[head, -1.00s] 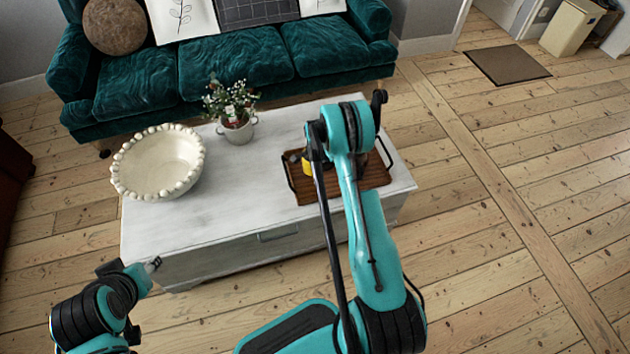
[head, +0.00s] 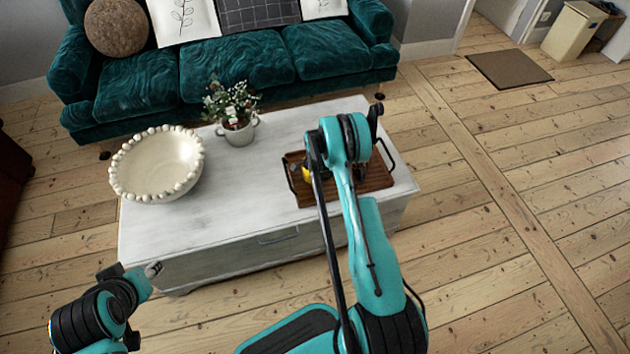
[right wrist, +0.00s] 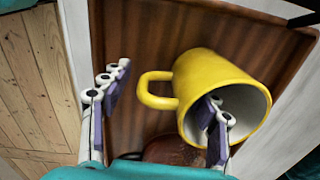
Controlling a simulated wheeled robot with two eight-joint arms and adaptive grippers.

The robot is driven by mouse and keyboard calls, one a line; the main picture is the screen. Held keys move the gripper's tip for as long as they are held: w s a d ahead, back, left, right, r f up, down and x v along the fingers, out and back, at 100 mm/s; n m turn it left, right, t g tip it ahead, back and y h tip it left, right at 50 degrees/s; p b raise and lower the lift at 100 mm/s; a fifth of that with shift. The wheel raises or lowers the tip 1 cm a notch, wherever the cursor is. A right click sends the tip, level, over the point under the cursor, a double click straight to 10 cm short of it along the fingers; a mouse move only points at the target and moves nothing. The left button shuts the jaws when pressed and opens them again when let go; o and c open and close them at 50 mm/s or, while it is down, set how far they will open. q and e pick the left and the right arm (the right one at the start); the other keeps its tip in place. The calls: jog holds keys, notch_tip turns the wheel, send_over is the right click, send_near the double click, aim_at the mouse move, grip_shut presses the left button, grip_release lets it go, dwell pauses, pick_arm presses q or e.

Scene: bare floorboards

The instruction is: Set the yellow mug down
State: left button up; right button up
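The yellow mug (right wrist: 215,85) is over the brown wooden tray (right wrist: 140,40) in the right wrist view, its handle pointing left and its opening towards the camera. I cannot tell whether it is upright or tilted. My right gripper (right wrist: 160,108) is open: one finger is inside the mug's opening, the other is outside, left of the handle, with a clear gap. In the head view only a bit of the mug (head: 307,172) shows behind my right arm, at the tray (head: 345,187). My left gripper (head: 153,269) is low at the left, off the table's front edge; its fingers are unclear.
The tray lies on the right of a white table (head: 225,215). A beaded cream bowl (head: 158,168) and a potted plant (head: 238,130) stand on the table, left of the tray. A reddish-brown round thing (right wrist: 172,150) is partly visible below the mug. A green sofa (head: 230,65) stands behind.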

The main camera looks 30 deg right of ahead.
jog(key=r+p, duration=0.1)
jog(key=r, duration=0.3)
jog(key=r+p, duration=0.2)
jog(key=r, duration=0.2)
jog(key=r+p, duration=0.1)
jog(key=r, duration=0.3)
jog(key=shift+s+a, duration=0.1)
jog(key=shift+s, duration=0.15)
jog(key=s+a+r+n+t, duration=0.1)
jog(key=s+a+r+n, duration=0.3)
jog(key=r, duration=0.8)
jog(key=s+a+r+n+t, duration=0.15)
jog(key=a+r+n, duration=0.35)
jog(key=r, duration=0.6)
jog(key=s+a+r+n+t, duration=0.1)
jog(key=s+a+r+n, duration=0.1)
jog(key=s, duration=0.4)
jog(key=s+a+r+n+t, duration=0.2)
jog(key=s+a+r+n, duration=0.1)
jog(key=s+n, duration=0.3)
jog(key=s+a+r+n+t, duration=0.1)
jog(key=s+a+r+n, duration=0.2)
jog(key=s, duration=0.4)
jog(key=shift+s+a+n, duration=0.15)
jog(key=shift+a+n, duration=0.65)
jog(key=shift+a, duration=0.25)
